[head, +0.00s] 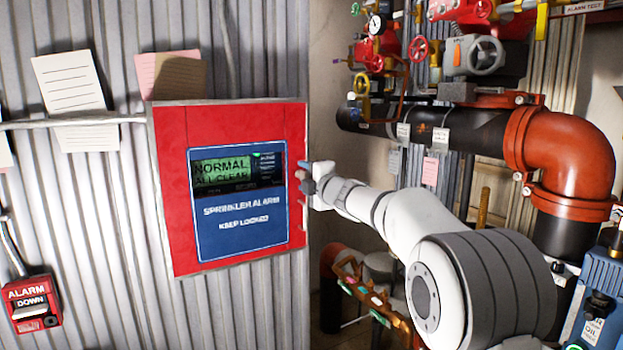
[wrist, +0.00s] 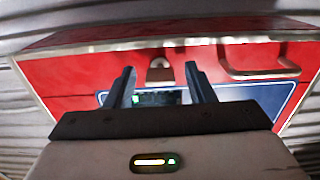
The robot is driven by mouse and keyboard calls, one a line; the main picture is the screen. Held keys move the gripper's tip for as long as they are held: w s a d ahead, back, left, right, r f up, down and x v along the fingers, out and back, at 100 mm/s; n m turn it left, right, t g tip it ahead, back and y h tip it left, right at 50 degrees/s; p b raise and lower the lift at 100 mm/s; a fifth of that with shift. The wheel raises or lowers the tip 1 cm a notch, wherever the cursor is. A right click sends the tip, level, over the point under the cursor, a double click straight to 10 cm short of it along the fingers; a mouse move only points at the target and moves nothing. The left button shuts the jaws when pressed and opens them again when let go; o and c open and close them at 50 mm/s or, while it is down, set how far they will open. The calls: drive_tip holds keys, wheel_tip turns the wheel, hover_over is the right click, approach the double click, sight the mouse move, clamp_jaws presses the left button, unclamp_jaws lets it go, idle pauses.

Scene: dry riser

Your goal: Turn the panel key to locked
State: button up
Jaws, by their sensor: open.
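The red alarm panel (head: 172,190) hangs on the corrugated wall, with a blue face (head: 240,232) reading "SPRINKLER ALARM KEEP LOCKED". Its screen (head: 222,171) reads "NORMAL ALL CLEAR". My gripper (head: 304,180) is at the panel's right edge in the head view. In the wrist view my gripper (wrist: 160,75) is open, its two fingers apart in front of the panel. A small tan, key-like piece (wrist: 160,69) shows between the fingertips, apparently not gripped. I cannot tell which way it is turned. It cannot be made out in the head view.
A metal handle (wrist: 258,64) sticks out from the panel near my gripper. A red alarm box (head: 32,303) is on the wall at lower left. Black and red pipes (head: 470,130) with valves crowd the right side. Paper notes (head: 75,95) hang above the panel.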

drive_tip(key=b+v, duration=0.1)
drive_tip(key=v, duration=0.7)
drive_tip(key=shift+w, duration=0.15)
drive_tip(key=s+d+f+m+g+h+p, duration=0.25)
drive_tip(key=s+d+m+h, duration=0.25)
drive_tip(key=s+d+m, duration=0.3)
drive_tip(key=s+d+f+m+g+h+p, duration=0.1)
drive_tip(key=s+d+f+m+h+p, duration=0.3)
drive_tip(key=s+d+m+h, duration=0.45)
drive_tip(key=s+d+f+m+g+y+p, duration=0.1)
drive_tip(key=s+f+m+g, duration=0.3)
drive_tip(key=s, duration=0.8)
drive_tip(key=s+d+f+m+g+y+p, duration=0.1)
drive_tip(key=s+f+m+g+y+p, duration=0.1)
drive_tip(key=s, duration=0.9)
wheel_tip(320, 180, down, 4)
drive_tip(key=m+g+p, duration=0.1)
drive_tip(key=m+g, duration=0.1)
drive_tip(key=g, duration=0.1)
drive_tip(key=shift+s+d+f, duration=0.2)
drive_tip(key=shift+s+d, duration=0.1)
drive_tip(key=shift+s, duration=0.1)
